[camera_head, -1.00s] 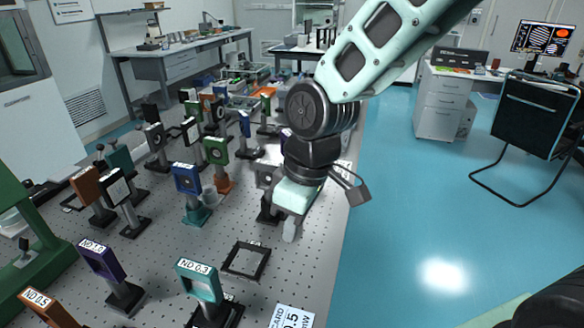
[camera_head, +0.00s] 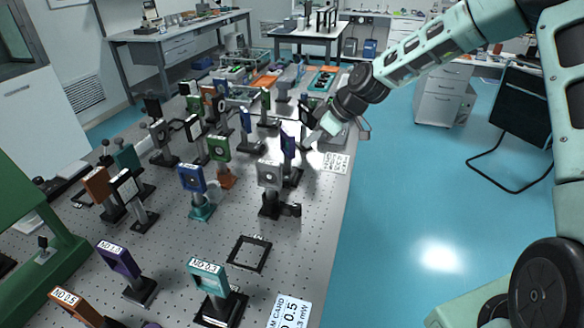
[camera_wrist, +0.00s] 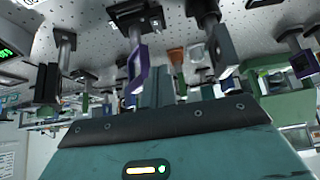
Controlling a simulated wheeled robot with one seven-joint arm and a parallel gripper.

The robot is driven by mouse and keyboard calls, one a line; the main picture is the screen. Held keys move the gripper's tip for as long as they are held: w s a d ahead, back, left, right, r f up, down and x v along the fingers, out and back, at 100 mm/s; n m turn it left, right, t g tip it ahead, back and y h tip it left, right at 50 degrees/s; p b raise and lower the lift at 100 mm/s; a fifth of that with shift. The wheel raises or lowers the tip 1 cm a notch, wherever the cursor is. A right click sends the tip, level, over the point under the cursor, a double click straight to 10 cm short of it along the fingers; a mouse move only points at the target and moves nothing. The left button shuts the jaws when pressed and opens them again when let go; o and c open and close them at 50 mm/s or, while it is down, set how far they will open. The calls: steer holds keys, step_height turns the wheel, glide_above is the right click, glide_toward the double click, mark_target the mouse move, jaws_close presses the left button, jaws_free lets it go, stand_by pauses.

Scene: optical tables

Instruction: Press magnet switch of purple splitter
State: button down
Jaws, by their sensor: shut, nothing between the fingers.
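The purple splitter (camera_head: 288,145) stands upright on a black base (camera_head: 291,178) near the right edge of the optical table. In the wrist view a purple-framed mount (camera_wrist: 137,70), probably this splitter, appears upside down with its dark base (camera_wrist: 136,12) at the top. My gripper (camera_head: 312,139) is shut and empty, just right of the splitter's upper part in the head view; whether they touch cannot be told. In the wrist view my shut fingers (camera_wrist: 158,88) point toward the mounts, close beside the purple frame in the picture. I cannot make out the magnet switch.
A grey mount (camera_head: 269,176) stands in front of the splitter, and a dark mount (camera_head: 305,115) behind it. Several mounts crowd the table to the left, including a blue one (camera_head: 192,179). A printed card (camera_head: 335,162) lies to the right. Blue floor (camera_head: 420,190) lies open beyond the table edge.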

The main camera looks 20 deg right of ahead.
stand_by(0.3)
steer(key=p, duration=0.3)
glide_above(284, 177)
steer(key=s+d, duration=0.1)
steer(key=d, duration=0.1)
steer(key=f, duration=0.8)
steer(key=shift+s+a, duration=0.15)
steer(key=shift+a, duration=0.1)
steer(key=f, duration=0.1)
steer(key=f+p, duration=0.1)
steer(key=f, duration=0.1)
steer(key=shift+s+d+p, duration=0.1)
steer(key=shift+d+p, duration=0.15)
steer(key=shift+p, duration=0.05)
steer(key=shift+f, duration=0.5)
